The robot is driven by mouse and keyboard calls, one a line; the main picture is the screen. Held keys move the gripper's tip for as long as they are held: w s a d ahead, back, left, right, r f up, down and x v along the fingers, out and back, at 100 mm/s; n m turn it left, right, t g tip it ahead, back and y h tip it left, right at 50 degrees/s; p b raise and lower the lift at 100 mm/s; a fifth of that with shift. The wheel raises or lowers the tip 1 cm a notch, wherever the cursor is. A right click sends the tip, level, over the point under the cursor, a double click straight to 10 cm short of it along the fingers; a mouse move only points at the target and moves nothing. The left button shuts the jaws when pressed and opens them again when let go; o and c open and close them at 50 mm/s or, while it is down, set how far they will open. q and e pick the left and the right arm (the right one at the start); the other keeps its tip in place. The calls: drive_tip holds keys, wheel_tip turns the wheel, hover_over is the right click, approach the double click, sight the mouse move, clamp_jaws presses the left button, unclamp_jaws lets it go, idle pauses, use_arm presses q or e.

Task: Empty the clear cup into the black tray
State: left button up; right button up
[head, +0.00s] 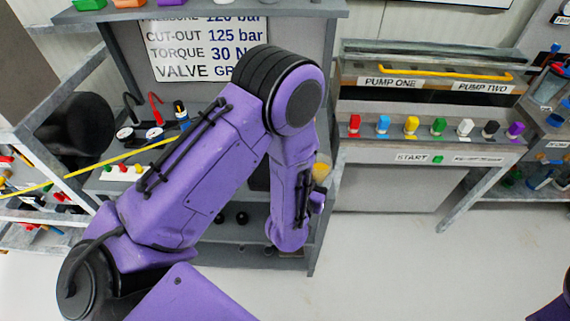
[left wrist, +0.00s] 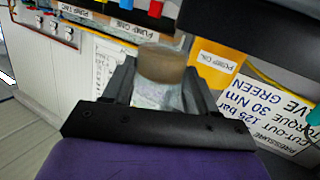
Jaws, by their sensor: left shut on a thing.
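My left arm crosses the head view, and its gripper is mostly hidden behind the forearm at the right end of the grey shelf unit. In the left wrist view my left gripper (left wrist: 158,82) is shut on the clear cup (left wrist: 155,96). The cup sits between the two dark fingers, and a brownish band shows at its far end. A small yellowish thing (head: 321,171) shows beside my forearm in the head view; I cannot tell if it is the cup. I cannot make out the black tray. My right gripper is not in view.
The pump panel (head: 430,127) with several coloured knobs stands right of my arm. The shelf unit (head: 322,110) with a printed sign (head: 207,45) is behind it. A yellow pump oil container (left wrist: 214,66) is near the cup. Open floor lies front right.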

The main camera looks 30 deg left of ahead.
use_arm(q)
drive_tip(key=shift+s+a+r+n, duration=0.25)
drive_tip(key=shift+s+r+n, duration=0.15)
drive_tip(key=shift+s+r, duration=0.1)
drive_tip(key=shift+s+a+f, duration=0.1)
drive_tip(key=shift+a+f, duration=0.05)
drive_tip(key=shift+f, duration=0.15)
drive_tip(key=shift+w+a+f+n+h+b, duration=0.3)
drive_tip(key=shift+w+a+f+n, duration=0.3)
drive_tip(key=shift+n, duration=0.2)
drive_tip(key=shift+s+a+r, duration=0.1)
drive_tip(key=shift+s+r, duration=0.1)
drive_tip(key=shift+s+a+r+n+h, duration=0.2)
drive_tip(key=shift+s+a+n+h, duration=0.15)
drive_tip(key=shift+n, duration=0.25)
drive_tip(key=shift+w+a+f+n+p, duration=0.1)
drive_tip(key=shift+w+a+n+p, duration=0.35)
drive_tip(key=shift+p, duration=0.1)
drive_tip(key=shift+s+r, duration=0.25)
drive_tip(key=shift+s, duration=0.15)
drive_tip(key=shift+w+a+f+n+h, duration=0.1)
drive_tip(key=shift+w+a+n+h, duration=0.15)
drive_tip(key=shift+w, duration=0.05)
drive_tip(key=shift+a, duration=0.1)
drive_tip(key=shift+s+r, duration=0.2)
drive_tip(key=shift+s, duration=0.05)
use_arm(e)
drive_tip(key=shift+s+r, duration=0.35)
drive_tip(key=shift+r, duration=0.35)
